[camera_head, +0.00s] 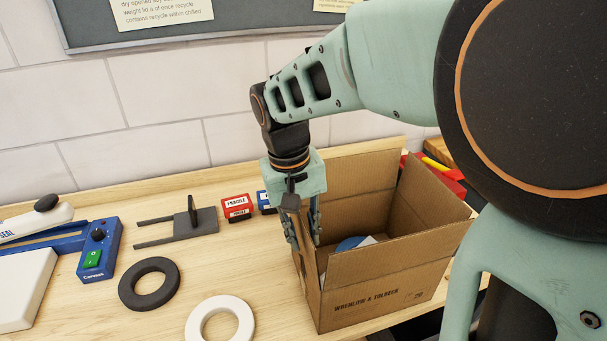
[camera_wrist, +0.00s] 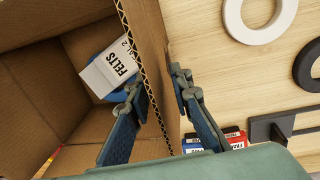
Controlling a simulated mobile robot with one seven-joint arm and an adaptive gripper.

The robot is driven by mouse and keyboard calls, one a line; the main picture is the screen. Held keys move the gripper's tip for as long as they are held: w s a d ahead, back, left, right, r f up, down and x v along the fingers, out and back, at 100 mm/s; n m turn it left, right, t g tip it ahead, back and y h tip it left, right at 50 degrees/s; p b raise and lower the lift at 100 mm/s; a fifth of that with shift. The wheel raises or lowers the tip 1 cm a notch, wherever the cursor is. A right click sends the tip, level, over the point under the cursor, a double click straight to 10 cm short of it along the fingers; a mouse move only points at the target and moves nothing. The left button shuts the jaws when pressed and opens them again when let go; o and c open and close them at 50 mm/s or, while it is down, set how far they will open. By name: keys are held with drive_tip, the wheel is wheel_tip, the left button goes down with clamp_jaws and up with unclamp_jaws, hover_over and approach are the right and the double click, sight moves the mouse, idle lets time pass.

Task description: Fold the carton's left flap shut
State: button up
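The brown carton (camera_head: 385,288) stands open-topped on the bench in the head view, its far and right flaps standing up. Its left flap (camera_head: 309,262) stands at the left side, seen nearly edge-on. My gripper (camera_head: 305,240) points down over this side. In the wrist view, the flap's corrugated edge (camera_wrist: 141,70) runs between my gripper's fingers (camera_wrist: 162,85). One finger is on the carton's inner side, the other outside. The fingers are spread around the cardboard; firm contact cannot be made out. A white box marked FELTS (camera_wrist: 112,68) and something blue lie inside.
A red box (camera_head: 237,208) and a blue box (camera_head: 266,202) stand left of the carton. A grey forked tool (camera_head: 190,222), a black ring (camera_head: 149,284), a white ring (camera_head: 220,320) and a blue sealer (camera_head: 98,250) lie farther left. Red and yellow things (camera_head: 440,172) are behind the carton at right.

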drive_tip(key=shift+f, duration=0.25)
clamp_jaws()
drive_tip(key=shift+d, duration=0.15)
idle(0.4)
